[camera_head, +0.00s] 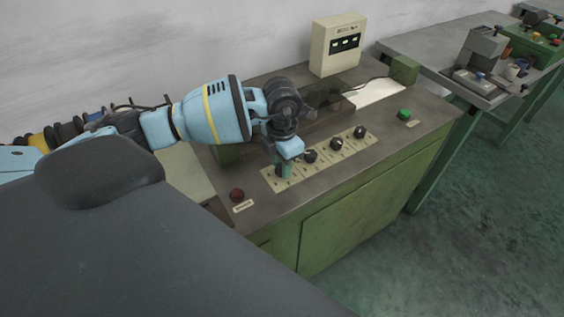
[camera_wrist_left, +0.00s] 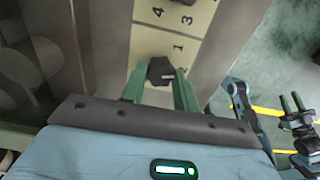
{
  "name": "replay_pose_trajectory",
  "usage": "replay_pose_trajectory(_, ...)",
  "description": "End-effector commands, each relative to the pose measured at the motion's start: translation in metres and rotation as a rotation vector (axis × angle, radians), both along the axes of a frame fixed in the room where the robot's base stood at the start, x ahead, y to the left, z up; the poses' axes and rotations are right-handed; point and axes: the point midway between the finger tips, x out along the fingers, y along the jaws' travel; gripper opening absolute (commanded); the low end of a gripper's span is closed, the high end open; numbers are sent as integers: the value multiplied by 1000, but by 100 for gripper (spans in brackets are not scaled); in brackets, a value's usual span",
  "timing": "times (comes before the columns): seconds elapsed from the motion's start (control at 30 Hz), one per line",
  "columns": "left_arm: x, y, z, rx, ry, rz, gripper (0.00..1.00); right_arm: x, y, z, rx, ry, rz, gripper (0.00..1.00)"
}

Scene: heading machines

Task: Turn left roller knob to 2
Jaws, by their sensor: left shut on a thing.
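The left roller knob (camera_wrist_left: 160,72) is a dark knob with a pale pointer mark, on a cream numbered plate (camera_wrist_left: 150,43) in the left wrist view. My left gripper (camera_wrist_left: 161,80) is shut on it, with one green finger on each side. In the head view my left gripper (camera_head: 283,170) reaches down over the left end of the cream plate row, and the knob under it is hidden there. The digits 1, 2, 3 and 4 show in part on the plates in the wrist view. My right gripper does not show in the head view.
Two more black knobs (camera_head: 336,144) and (camera_head: 359,132) sit to the right, with another dark knob (camera_head: 310,156) close beside my gripper. A red button (camera_head: 237,195) and a green button (camera_head: 404,114) flank the row. A cream display box (camera_head: 337,45) stands behind.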

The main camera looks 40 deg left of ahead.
Motion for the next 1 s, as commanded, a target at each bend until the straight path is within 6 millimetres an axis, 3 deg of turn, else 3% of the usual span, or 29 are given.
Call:
replay_pose_trajectory(0.4,1,0,1,0,-2,-227,7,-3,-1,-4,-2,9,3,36)
replay_pose_trajectory(1.0,1,0,1,0,-2,-272,7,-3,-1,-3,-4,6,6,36)
